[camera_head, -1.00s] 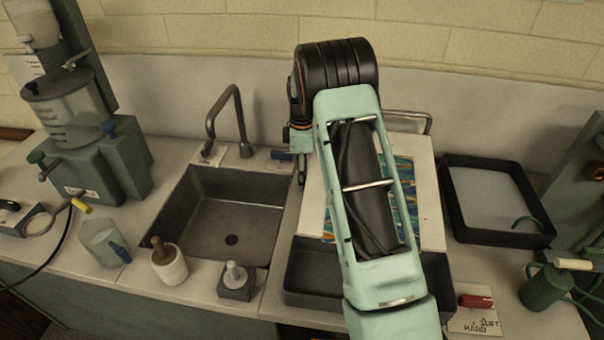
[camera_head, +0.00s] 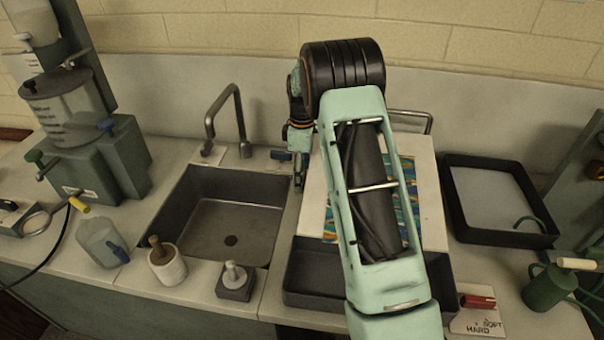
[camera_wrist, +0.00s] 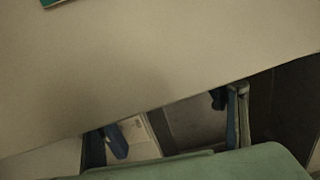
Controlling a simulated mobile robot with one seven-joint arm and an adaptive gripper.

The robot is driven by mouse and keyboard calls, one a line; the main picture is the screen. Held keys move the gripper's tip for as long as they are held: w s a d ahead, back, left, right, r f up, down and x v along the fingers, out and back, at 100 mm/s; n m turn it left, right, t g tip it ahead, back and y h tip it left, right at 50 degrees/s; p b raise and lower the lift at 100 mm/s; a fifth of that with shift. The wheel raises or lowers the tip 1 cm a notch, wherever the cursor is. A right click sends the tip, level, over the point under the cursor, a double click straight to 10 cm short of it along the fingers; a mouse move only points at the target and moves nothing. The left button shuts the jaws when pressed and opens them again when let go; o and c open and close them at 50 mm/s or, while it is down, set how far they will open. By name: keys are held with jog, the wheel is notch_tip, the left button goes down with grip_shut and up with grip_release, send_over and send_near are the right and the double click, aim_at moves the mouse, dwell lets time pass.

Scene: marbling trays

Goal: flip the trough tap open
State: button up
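The grey gooseneck tap (camera_head: 238,112) stands behind the dark sink trough (camera_head: 178,205), its spout arched over the basin. A small blue lever (camera_head: 281,155) sits at the back right of the basin, just left of my gripper. My gripper (camera_head: 299,172) shows only partly beside my arm and points down near the lever. In the wrist view its fingers (camera_wrist: 166,130) stand well apart, with a pale surface and dark basin between them. A blue piece shows by each finger; I cannot tell whether the left one is the lever. No contact with the lever is clear.
A board with a colourful marbled sheet (camera_head: 414,190) leans over a second dark tray (camera_head: 310,290), partly behind my arm. A black-rimmed tray (camera_head: 548,240) lies to the right. A mortar (camera_head: 168,268) and a bottle (camera_head: 98,240) stand before the sink.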

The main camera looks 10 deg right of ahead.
notch_tip(320, 180, up, 12)
dwell(0.7)
jog(key=shift+a, duration=0.15)
